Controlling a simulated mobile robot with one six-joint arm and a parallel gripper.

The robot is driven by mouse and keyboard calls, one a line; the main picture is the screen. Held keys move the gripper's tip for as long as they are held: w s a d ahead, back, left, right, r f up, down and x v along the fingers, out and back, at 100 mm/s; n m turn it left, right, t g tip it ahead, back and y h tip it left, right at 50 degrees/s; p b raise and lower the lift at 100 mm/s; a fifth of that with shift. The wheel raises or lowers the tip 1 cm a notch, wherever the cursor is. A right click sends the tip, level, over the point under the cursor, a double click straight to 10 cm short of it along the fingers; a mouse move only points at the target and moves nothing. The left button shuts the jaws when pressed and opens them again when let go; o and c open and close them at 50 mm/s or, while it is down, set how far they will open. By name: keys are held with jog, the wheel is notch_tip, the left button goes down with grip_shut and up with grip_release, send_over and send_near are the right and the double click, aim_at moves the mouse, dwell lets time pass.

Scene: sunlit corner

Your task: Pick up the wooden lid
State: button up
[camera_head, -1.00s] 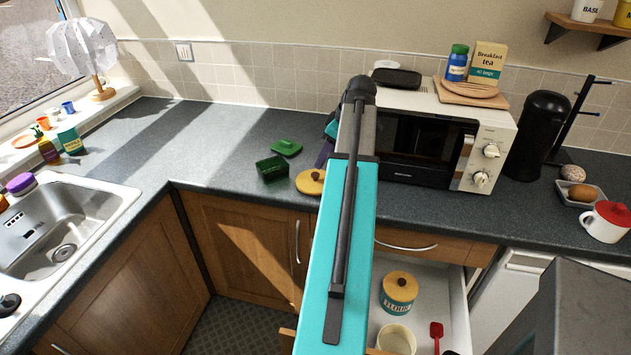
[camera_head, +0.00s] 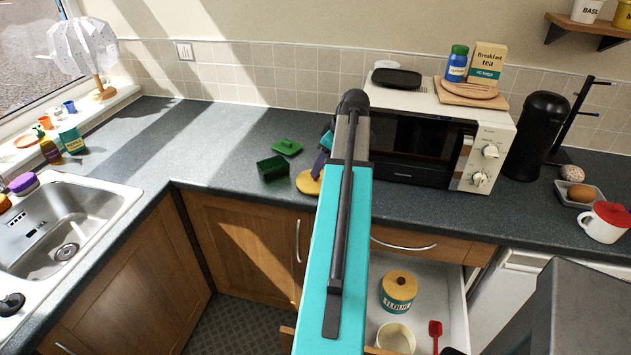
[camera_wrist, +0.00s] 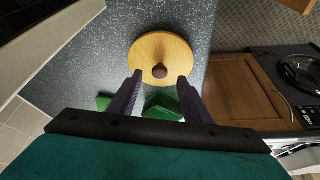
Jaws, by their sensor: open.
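The wooden lid (camera_head: 308,183) is a round, light-wood disc lying on the dark worktop, left of the microwave. In the head view my gripper (camera_head: 321,160) is partly hidden by my arm and overlaps the lid's upper part.
A green open box (camera_head: 272,168) and its green lid (camera_head: 287,147) lie just left of the wooden lid. The microwave (camera_head: 425,140) stands to the right. Below, an open drawer (camera_head: 457,300) holds a flour tin (camera_head: 398,292). The worktop farther left is clear.

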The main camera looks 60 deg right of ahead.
aim_at(316, 179)
jog(key=shift+p+x, duration=0.6)
jog(key=shift+x, duration=1.25)
jog(key=shift+c, duration=0.3)
grip_shut()
